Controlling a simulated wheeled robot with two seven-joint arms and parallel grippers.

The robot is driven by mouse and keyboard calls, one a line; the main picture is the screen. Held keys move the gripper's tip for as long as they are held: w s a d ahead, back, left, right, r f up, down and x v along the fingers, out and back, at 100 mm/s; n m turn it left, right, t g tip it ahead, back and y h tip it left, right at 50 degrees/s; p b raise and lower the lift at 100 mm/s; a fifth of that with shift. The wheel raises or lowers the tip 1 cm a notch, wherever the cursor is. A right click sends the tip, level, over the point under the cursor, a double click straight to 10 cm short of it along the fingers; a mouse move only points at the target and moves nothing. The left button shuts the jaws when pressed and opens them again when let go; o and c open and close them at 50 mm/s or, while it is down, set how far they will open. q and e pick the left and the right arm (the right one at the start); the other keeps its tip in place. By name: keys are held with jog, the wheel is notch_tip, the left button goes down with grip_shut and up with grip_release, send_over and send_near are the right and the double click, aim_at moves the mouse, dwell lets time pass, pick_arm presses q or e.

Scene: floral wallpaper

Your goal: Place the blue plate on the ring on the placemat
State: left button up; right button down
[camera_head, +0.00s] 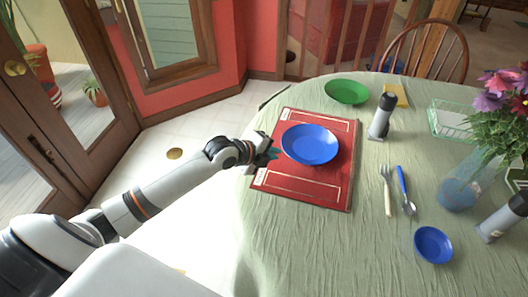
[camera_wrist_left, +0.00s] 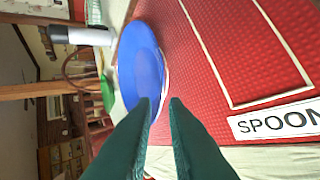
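The blue plate (camera_head: 310,144) lies on the upper middle of the red placemat (camera_head: 308,194). In the left wrist view the plate (camera_wrist_left: 140,62) shows tilted, with a thin pale curve along its edge, perhaps part of the ring. The rest of the ring is hidden. My left gripper (camera_head: 275,153) is at the plate's left side, over the placemat's left edge. In the left wrist view its dark green fingers (camera_wrist_left: 162,102) are apart, with the tips close to the rim. I cannot tell whether they touch it. My right gripper is not in view.
A fork (camera_head: 387,188), a blue-handled spoon (camera_head: 404,190), a small blue bowl (camera_head: 433,245) and a flower vase (camera_head: 461,188) are to the right. The tablecloth's front left is clear.

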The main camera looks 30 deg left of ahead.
pick_arm(q)
jog(key=shift+v, duration=2.1)
